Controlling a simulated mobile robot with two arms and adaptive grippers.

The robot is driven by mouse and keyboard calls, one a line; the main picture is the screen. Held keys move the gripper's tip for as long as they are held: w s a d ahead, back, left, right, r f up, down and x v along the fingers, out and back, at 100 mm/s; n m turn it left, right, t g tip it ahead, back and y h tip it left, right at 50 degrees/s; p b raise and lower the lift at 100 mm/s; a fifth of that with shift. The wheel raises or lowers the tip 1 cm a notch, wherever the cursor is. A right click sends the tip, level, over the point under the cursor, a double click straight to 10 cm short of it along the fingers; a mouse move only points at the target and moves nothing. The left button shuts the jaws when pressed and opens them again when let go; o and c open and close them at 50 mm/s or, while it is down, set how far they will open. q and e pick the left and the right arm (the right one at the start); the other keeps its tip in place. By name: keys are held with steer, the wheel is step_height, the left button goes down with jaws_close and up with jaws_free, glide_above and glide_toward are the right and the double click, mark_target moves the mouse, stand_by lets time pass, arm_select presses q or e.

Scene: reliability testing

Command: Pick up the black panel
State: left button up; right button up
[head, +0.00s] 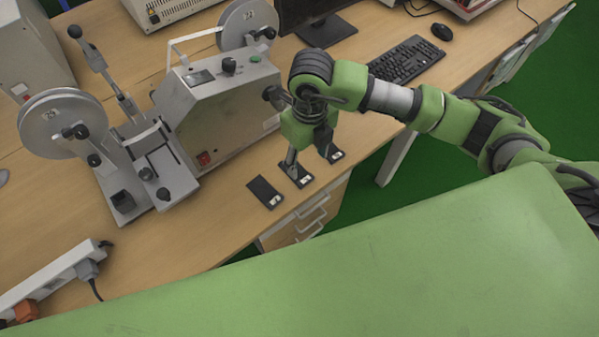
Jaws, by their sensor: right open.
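Three small black panels with white labels lie in a row near the front edge of the wooden table in the head view. The left black panel (263,191) lies clear of the gripper. The middle black panel (301,179) is partly covered by a finger. The right black panel (336,156) is partly hidden by the gripper too. My right gripper (308,158) points down over the middle and right panels, with its fingers apart. I cannot tell whether a fingertip touches the middle panel. My left gripper is not in view.
A grey reel machine (215,110) stands left of the panels. A keyboard (407,60), a mouse (442,32) and a monitor stand (327,32) are behind my right arm. A power strip (50,282) lies at the lower left.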

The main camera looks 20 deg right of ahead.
mark_target(306, 180)
step_height(306, 180, down, 4)
steer(key=shift+r, duration=0.25)
steer(key=shift+s+f+p, duration=0.15)
steer(key=shift+f+p, duration=0.4)
step_height(306, 180, down, 4)
steer(key=shift+a+f+p, duration=0.1)
steer(key=shift+f+p, duration=0.05)
steer(key=shift+p, duration=0.35)
steer(key=c, duration=1.1)
